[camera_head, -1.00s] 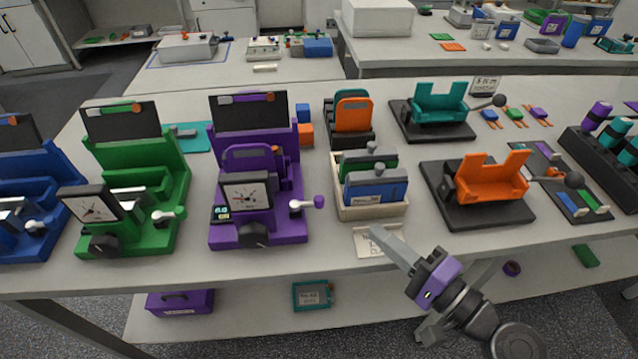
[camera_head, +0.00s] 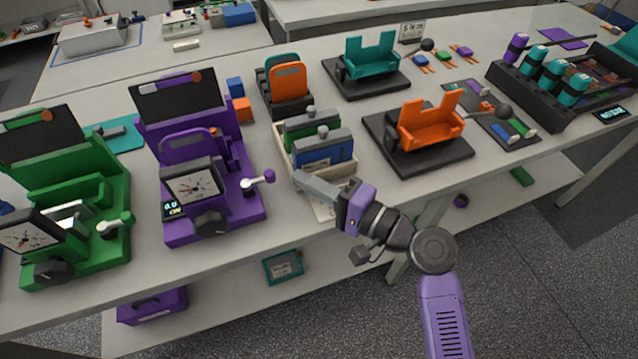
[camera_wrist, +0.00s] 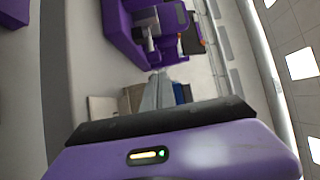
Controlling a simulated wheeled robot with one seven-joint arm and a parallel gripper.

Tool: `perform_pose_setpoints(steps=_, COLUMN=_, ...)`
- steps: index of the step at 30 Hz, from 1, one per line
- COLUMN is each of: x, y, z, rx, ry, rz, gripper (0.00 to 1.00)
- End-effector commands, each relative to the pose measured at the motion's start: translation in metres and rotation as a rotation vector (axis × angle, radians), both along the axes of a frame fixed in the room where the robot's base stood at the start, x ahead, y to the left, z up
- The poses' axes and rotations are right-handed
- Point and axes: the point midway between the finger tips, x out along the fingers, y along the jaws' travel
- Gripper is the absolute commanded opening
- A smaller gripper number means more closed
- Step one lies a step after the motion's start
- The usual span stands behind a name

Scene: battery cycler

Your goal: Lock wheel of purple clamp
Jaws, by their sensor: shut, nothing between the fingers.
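A pale crate (camera_head: 290,166) with green and blue blocks stands behind my gripper. A green clamp (camera_head: 65,190) is left of the purple one. An orange holder (camera_head: 430,125) is at right. The table's front edge runs below my gripper, above a lower shelf (camera_head: 225,295).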

Motion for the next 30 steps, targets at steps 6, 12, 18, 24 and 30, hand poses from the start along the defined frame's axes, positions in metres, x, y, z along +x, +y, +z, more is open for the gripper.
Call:
perform_pose_setpoints(steps=6, x=0.022, y=0.027, z=0.001, rx=0.000, ry=0.000, rz=0.002, gripper=0.00)
perform_pose_setpoints(steps=12, x=0.030, y=0.037, z=0.000, rx=0.000, ry=0.000, rz=0.000, gripper=0.00)
perform_pose_setpoints(steps=18, x=0.031, y=0.038, z=0.000, rx=0.000, ry=0.000, rz=-0.001, gripper=0.00)
perform_pose_setpoints(steps=24, x=0.031, y=0.038, z=0.000, rx=0.000, ry=0.000, rz=-0.002, gripper=0.00)
perform_pose_setpoints(steps=30, x=0.027, y=0.037, z=0.001, rx=0.000, ry=0.001, rz=-0.033, gripper=0.00)
